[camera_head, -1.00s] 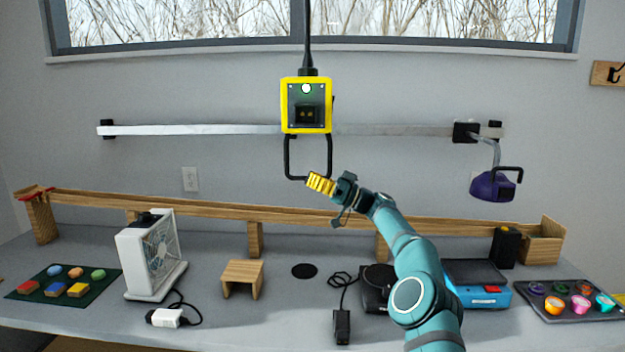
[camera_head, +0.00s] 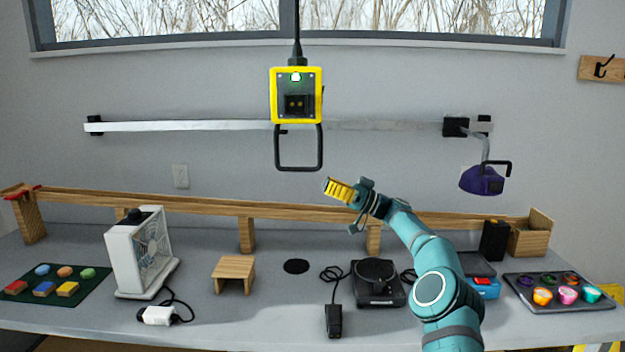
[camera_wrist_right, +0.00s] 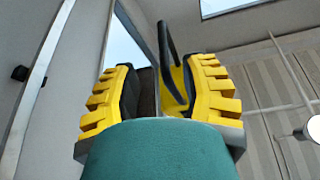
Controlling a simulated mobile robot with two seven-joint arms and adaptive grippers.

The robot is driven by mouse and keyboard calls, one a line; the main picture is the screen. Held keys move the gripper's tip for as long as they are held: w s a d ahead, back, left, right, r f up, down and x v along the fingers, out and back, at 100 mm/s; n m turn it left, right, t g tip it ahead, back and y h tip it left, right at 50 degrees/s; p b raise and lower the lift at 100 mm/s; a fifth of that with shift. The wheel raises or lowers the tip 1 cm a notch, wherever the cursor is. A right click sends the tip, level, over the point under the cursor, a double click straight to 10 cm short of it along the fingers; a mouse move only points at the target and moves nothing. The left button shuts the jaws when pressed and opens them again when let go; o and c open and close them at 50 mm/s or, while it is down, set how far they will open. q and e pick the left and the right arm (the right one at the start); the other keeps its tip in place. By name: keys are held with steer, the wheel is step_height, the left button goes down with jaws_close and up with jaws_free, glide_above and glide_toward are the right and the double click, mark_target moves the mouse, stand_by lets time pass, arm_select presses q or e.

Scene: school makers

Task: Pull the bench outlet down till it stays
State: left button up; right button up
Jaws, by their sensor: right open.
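The bench outlet (camera_head: 297,97) is a yellow box with a dark front and a small lit green light, hanging on a black cord above the bench. A black loop handle (camera_head: 298,169) hangs below it. My right gripper (camera_head: 331,187) is right of and a little below the handle, apart from it in the head view. In the right wrist view my right gripper (camera_wrist_right: 162,90) shows its yellow ribbed fingers spread apart. The black handle (camera_wrist_right: 168,35) and part of the yellow outlet (camera_wrist_right: 174,98) show beyond and between the fingers. My left gripper is not in view.
A metal rail (camera_head: 190,126) runs along the wall behind the outlet, with a purple device (camera_head: 482,181) on its right. Below stand a wooden ramp (camera_head: 190,203), a white fan (camera_head: 138,254), a small wooden stand (camera_head: 234,272) and a black turntable (camera_head: 378,283).

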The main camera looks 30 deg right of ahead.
steer(key=v, duration=0.4)
steer(key=shift+s+d, duration=0.1)
steer(key=shift+f, duration=0.1)
stand_by(0.4)
